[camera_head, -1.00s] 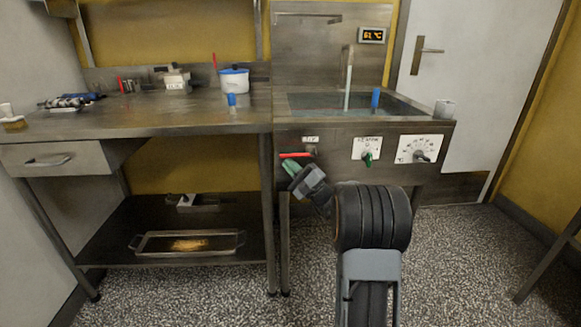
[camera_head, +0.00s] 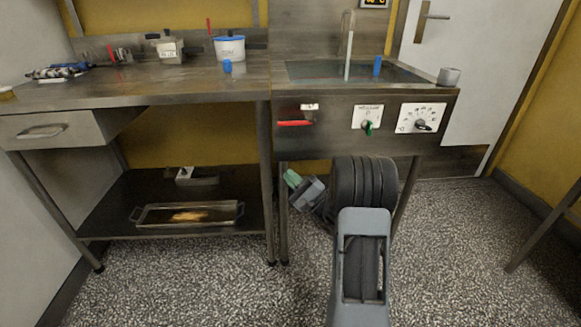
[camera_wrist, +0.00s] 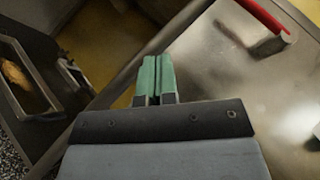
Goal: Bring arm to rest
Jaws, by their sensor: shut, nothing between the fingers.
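My gripper (camera_head: 291,179) is low in front of the sink unit, below its front panel, on my folded arm. In the wrist view its two green fingertips (camera_wrist: 155,76) are together, with nothing between them. The sink unit's steel front panel (camera_wrist: 215,75) lies in front of them, and the fingers hold nothing. The red lever (camera_head: 294,123) on the panel is above my gripper and apart from it. It also shows at the upper right of the wrist view (camera_wrist: 262,16).
A white pot (camera_head: 229,48) stands on top. The speckled floor at right is largely clear.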

